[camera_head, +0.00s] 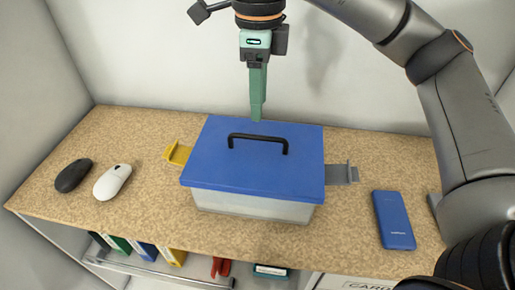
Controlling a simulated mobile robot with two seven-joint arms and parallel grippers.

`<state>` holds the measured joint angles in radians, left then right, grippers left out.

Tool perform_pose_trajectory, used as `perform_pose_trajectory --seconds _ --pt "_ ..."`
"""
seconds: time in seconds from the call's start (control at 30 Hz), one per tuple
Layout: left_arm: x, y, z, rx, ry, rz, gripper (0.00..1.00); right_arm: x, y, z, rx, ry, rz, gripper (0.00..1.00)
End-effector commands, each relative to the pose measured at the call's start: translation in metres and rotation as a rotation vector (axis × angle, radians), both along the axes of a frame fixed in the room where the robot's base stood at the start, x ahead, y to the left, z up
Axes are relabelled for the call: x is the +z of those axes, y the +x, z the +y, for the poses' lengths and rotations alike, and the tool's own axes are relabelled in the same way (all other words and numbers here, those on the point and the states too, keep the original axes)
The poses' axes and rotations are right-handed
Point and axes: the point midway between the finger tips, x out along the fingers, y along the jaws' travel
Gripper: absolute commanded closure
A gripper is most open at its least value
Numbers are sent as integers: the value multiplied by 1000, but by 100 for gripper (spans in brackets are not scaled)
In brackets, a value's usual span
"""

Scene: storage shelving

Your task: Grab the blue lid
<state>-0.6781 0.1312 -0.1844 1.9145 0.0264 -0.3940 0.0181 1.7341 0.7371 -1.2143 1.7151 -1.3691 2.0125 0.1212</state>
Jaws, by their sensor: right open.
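The blue lid (225,165) lies flat on a whitish box (250,205) in the middle of the shelf top. It has a black arched handle (258,137) on top. My right gripper (257,116) points down at the lid's far part, just behind the handle in the picture. Its green fingers are seen edge-on, so the gap between them is hidden; it is open, with nothing visible in it. I cannot tell exactly how high the tips are above the lid. My left gripper is not in view.
A black mouse (72,175) and white mouse (112,182) lie left. A blue power bank-like object (394,220) lies right. Several binders (144,250) stand below. A wall is behind.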

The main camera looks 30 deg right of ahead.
Motion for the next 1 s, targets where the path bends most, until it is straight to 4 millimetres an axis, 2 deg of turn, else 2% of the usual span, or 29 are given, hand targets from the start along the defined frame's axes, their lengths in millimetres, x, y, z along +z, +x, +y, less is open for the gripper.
perform_pose_trajectory --seconds 0.03,0.1,0.23,0.47,0.7,0.8,1.0 --pt "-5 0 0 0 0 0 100 -13 0 0 1 1 4 51" --pt "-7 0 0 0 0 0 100 -25 0 0 1 2 5 51" --pt "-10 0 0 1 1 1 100 -40 0 0 0 3 3 51" --pt "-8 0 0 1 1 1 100 -53 1 0 -1 1 2 51" --pt "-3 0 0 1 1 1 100 -89 3 -1 0 2 3 51" --pt "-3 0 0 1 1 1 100 -96 3 0 0 3 1 51" --pt "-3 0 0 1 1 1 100 -98 4 0 1 4 1 51"
